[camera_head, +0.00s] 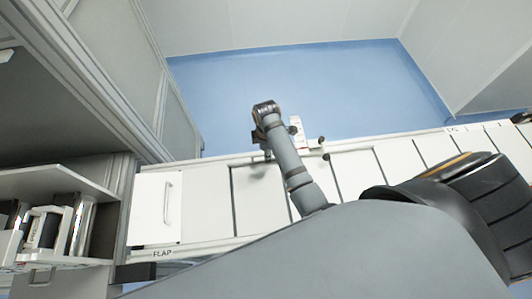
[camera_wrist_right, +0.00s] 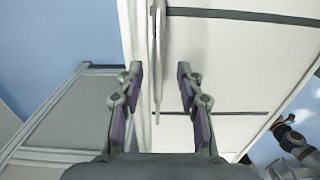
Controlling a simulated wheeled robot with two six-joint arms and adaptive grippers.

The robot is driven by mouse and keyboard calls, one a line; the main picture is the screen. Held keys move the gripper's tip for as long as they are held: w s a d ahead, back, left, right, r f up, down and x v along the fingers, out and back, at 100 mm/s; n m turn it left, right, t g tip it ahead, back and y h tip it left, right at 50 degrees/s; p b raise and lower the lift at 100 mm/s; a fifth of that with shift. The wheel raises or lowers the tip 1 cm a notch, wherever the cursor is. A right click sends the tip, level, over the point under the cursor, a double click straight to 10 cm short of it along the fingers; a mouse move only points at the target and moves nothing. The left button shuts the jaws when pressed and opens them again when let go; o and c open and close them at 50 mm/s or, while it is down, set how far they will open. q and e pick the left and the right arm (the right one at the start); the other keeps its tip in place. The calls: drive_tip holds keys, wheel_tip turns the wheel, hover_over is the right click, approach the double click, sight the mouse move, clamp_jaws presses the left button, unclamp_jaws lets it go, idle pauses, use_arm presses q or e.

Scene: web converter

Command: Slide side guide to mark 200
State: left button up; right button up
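In the head view a small white bracket (camera_head: 297,130) with red marks stands at the far edge of the white table, with a dark knob (camera_head: 323,141) beside it. No mark 200 can be read. In the right wrist view a thin white upright plate (camera_wrist_right: 157,40), perhaps the side guide, runs along the table edge and down between the fingers. My right gripper (camera_wrist_right: 161,78) is open, one finger on each side of the plate, with gaps visible. In the head view my arm's wrist hides its fingers. My left gripper is not in view.
The white table has dark seams (camera_head: 233,200) and a panel labelled FLAP with a handle (camera_head: 168,203). A grey cabinet with shelves (camera_head: 60,182) stands left. Blue floor (camera_head: 290,90) lies open beyond the table. A dark jointed part (camera_wrist_right: 292,140) shows at the lower right in the wrist view.

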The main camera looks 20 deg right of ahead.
drive_tip(key=f, duration=0.4)
drive_tip(key=shift+w+p, duration=0.25)
drive_tip(key=shift+p, duration=0.05)
drive_tip(key=shift+s+f, duration=0.1)
drive_tip(key=shift+f, duration=0.3)
drive_tip(key=shift+c, duration=0.7)
clamp_jaws()
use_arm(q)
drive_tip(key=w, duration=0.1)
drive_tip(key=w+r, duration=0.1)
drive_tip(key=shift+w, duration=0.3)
